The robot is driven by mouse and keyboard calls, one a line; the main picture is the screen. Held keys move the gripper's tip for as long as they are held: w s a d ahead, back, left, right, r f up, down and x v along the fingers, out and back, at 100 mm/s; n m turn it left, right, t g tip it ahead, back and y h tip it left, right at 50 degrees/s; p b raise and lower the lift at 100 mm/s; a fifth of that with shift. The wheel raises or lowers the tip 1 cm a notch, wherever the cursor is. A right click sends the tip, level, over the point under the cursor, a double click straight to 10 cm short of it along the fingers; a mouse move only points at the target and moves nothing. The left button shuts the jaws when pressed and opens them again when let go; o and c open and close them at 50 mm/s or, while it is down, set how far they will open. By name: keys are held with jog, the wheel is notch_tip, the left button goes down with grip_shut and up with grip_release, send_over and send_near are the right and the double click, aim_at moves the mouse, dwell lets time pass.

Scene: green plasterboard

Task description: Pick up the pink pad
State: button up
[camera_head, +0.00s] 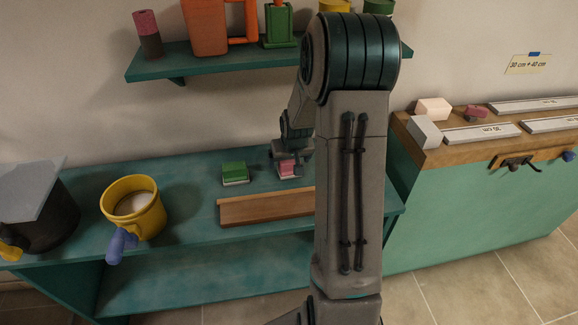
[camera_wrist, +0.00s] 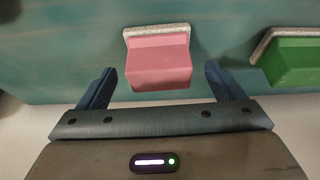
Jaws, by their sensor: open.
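The pink pad (camera_head: 287,169) sits on the teal bench, partly hidden by my gripper in the head view. In the wrist view the pink pad (camera_wrist: 158,61) has a pale grey layer along its far edge. My gripper (camera_head: 293,162) is right at the pad in the head view. In the wrist view my gripper (camera_wrist: 165,82) is open, with one finger to each side of the pad's near part. Gaps show between the pad and both fingers.
A green pad (camera_head: 235,172) lies left of the pink pad; it also shows in the wrist view (camera_wrist: 294,60). A wooden strip (camera_head: 265,207) lies in front. A yellow bucket (camera_head: 134,207) stands further left. A shelf (camera_head: 220,57) hangs above.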

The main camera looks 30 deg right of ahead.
jog(key=shift+x, duration=1.2)
jog(key=c, duration=1.1)
jog(key=shift+r, duration=0.15)
notch_tip(320, 180, up, 10)
jog(key=shift+f+b, duration=0.1)
jog(key=shift+b, duration=0.2)
jog(key=shift+o, duration=0.7)
